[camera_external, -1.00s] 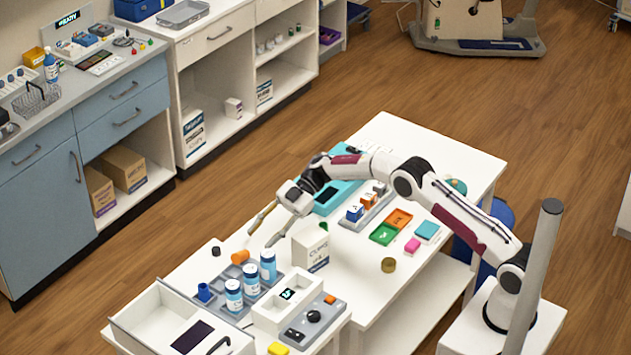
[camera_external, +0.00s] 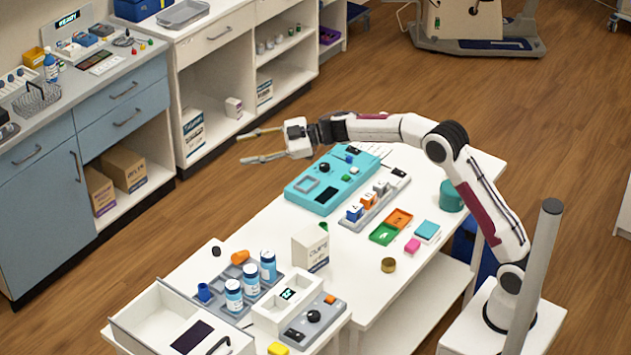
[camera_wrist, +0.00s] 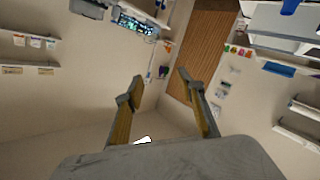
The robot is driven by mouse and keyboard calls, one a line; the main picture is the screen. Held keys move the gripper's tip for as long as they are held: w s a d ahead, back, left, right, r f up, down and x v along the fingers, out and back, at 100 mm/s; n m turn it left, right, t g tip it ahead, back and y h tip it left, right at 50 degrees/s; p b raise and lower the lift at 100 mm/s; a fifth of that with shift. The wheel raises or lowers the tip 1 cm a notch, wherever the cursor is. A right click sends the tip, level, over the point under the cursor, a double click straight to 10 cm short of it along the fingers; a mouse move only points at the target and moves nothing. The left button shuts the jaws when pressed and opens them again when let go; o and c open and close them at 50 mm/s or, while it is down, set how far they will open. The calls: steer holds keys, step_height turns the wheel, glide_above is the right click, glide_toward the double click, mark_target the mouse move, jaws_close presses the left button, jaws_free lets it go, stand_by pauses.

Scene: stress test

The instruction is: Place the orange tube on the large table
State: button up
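My gripper (camera_external: 242,148) is high above and beyond the far-left table edge, well apart from the tube. Its two long fingers are spread and nothing is between them. In the wrist view the gripper (camera_wrist: 160,75) is also open and empty, pointed at the room's walls and shelves. The tube does not show in the wrist view.
A white carton (camera_external: 310,248), a teal device (camera_external: 332,180), a grey block rack (camera_external: 375,198), green and orange trays (camera_external: 391,227) and a brass ring (camera_external: 388,265) stand on the table. An open white drawer box (camera_external: 165,315) is at the front left. Bare tabletop lies around the carton.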

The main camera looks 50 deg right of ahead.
steer(key=s+d+r+m+t+h, duration=0.25)
steer(key=d+r, duration=0.25)
steer(key=r, duration=0.3)
steer(key=s+d+r+m+h, duration=0.2)
steer(key=s+d+m+h, duration=0.3)
steer(key=s, duration=0.3)
steer(key=s+d+r+m+h, duration=0.35)
steer(key=s+d, duration=0.25)
steer(key=s, duration=0.2)
steer(key=s+a+f+m+g, duration=0.1)
steer(key=s+f+g, duration=0.2)
steer(key=s, duration=1)
steer(key=s+a+f+m+g, duration=0.1)
steer(key=s+f+g, duration=0.1)
steer(key=s+f, duration=0.8)
steer(key=s+a+f+m+g, duration=0.1)
steer(key=s+f+g, duration=0.2)
steer(key=s+f, duration=0.4)
steer(key=s, duration=0.9)
steer(key=shift+s+g, duration=0.25)
steer(key=shift+g, duration=0.1)
steer(key=shift+c, duration=1.1)
steer(key=shift+w, duration=0.1)
